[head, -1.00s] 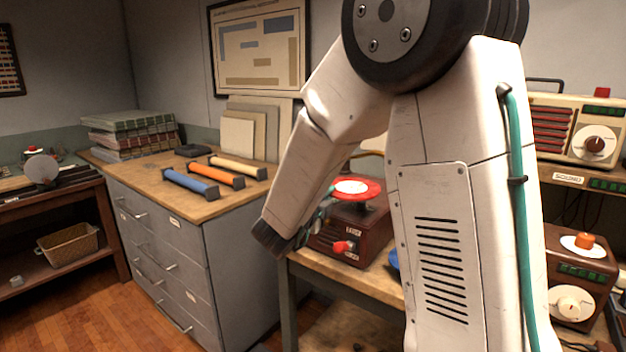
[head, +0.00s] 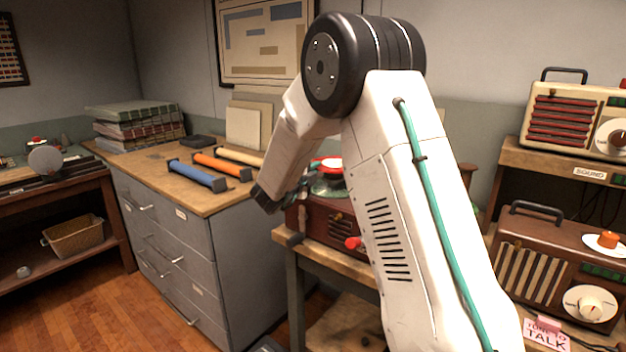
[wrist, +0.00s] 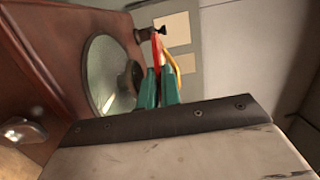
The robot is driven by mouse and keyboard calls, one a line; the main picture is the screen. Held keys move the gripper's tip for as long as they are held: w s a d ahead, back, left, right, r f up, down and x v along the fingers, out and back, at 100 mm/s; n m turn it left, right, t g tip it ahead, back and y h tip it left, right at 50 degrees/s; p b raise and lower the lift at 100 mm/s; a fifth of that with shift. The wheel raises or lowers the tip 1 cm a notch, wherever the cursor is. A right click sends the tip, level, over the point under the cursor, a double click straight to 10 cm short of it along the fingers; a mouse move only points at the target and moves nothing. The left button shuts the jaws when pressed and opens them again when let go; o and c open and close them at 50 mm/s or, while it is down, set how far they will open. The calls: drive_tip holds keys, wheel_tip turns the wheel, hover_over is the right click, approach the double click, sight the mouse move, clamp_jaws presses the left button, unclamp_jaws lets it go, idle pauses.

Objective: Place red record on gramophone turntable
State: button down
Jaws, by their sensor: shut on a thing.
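The red record (head: 331,176) with a pale label is over the gramophone's green turntable (head: 326,191) in the head view, partly hidden by my arm. The gramophone (head: 322,222) is a dark red-brown box with a red knob in front. My gripper (head: 306,185) is at its left side, small and partly hidden. In the wrist view, my gripper's teal fingers (wrist: 158,90) are shut on the record (wrist: 157,52), seen nearly edge-on as a thin red strip. The round turntable (wrist: 102,72) lies to its left, and the record looks apart from it.
A grey drawer cabinet (head: 250,250) with blue, orange and cream rolls stands left of the gramophone's wooden bench (head: 335,262). Two radios, a cream one (head: 575,115) and a brown one (head: 550,265), stand at the right. Wooden floor (head: 150,315) is open at front left.

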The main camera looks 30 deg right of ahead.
drive_tip(key=shift+w+d, duration=0.1)
drive_tip(key=shift+w, duration=0.2)
drive_tip(key=shift+w+f, duration=0.15)
drive_tip(key=shift+f, duration=1.6)
drive_tip(key=shift+f, duration=0.1)
drive_tip(key=c, duration=1.6)
unclamp_jaws()
drive_tip(key=shift+f, duration=0.1)
